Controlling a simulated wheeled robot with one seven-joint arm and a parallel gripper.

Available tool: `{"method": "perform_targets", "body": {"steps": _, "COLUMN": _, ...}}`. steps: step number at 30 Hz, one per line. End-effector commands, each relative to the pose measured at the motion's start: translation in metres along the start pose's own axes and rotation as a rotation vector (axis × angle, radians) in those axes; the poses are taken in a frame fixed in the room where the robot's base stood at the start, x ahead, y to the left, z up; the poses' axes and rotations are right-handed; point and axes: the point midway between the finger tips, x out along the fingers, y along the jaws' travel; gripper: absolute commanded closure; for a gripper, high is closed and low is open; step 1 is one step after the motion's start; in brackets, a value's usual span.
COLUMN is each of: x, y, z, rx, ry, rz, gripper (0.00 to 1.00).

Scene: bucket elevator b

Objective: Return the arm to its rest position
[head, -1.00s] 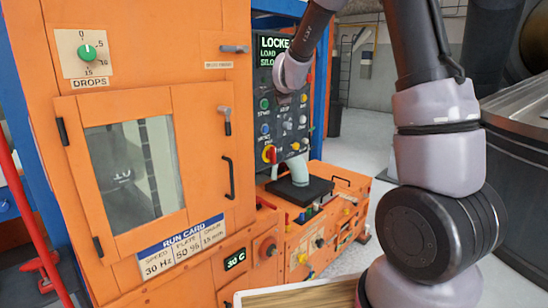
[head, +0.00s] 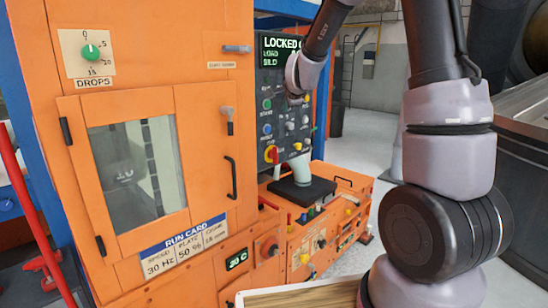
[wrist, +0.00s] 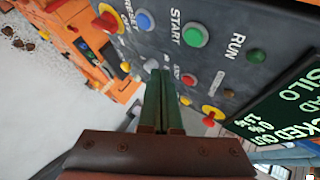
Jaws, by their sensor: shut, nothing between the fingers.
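My arm (head: 440,110) rises at the right of the head view, and its far part reaches down in front of the dark control panel (head: 268,88). In the wrist view my gripper (wrist: 161,78) shows two green fingers side by side, shut, with nothing between them. The fingers point toward the panel (wrist: 150,45) with its coloured buttons; I cannot tell how far the tips are from it. In the head view the fingers cannot be made out.
The orange cabinet (head: 215,60) with a windowed door (head: 135,180) stands at the left. Door handles (head: 231,175) stick out. A lower orange console (head: 325,225) with knobs lies under the panel. A wooden-topped tray (head: 300,298) is at the front. Grey floor (head: 360,150) is open behind.

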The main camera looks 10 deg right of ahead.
Motion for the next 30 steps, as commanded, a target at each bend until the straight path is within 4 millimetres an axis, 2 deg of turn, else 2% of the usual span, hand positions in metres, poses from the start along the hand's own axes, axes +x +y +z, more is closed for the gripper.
{"method": "perform_targets", "body": {"steps": 2, "x": -0.007, "y": -0.002, "z": -0.001, "rx": -0.012, "ry": -0.006, "rz": 0.000, "gripper": 1.00}}
{"method": "perform_targets", "body": {"steps": 5, "x": -0.031, "y": -0.007, "z": -0.002, "rx": -0.066, "ry": -0.033, "rz": 0.007, "gripper": 1.00}}
{"method": "perform_targets", "body": {"steps": 8, "x": -0.073, "y": -0.009, "z": -0.005, "rx": -0.167, "ry": -0.080, "rz": 0.024, "gripper": 1.00}}
{"method": "perform_targets", "body": {"steps": 11, "x": -0.124, "y": -0.003, "z": -0.007, "rx": -0.299, "ry": -0.134, "rz": 0.048, "gripper": 1.00}}
{"method": "perform_targets", "body": {"steps": 15, "x": -0.194, "y": 0.019, "z": -0.011, "rx": -0.489, "ry": -0.201, "rz": 0.086, "gripper": 1.00}}
{"method": "perform_targets", "body": {"steps": 17, "x": -0.223, "y": 0.033, "z": -0.013, "rx": -0.568, "ry": -0.227, "rz": 0.105, "gripper": 1.00}}
{"method": "perform_targets", "body": {"steps": 21, "x": -0.284, "y": 0.070, "z": -0.017, "rx": -0.745, "ry": -0.281, "rz": 0.150, "gripper": 1.00}}
{"method": "perform_targets", "body": {"steps": 25, "x": -0.326, "y": 0.104, "z": -0.019, "rx": -0.868, "ry": -0.320, "rz": 0.190, "gripper": 1.00}}
{"method": "perform_targets", "body": {"steps": 30, "x": -0.352, "y": 0.131, "z": -0.021, "rx": -0.954, "ry": -0.351, "rz": 0.222, "gripper": 1.00}}
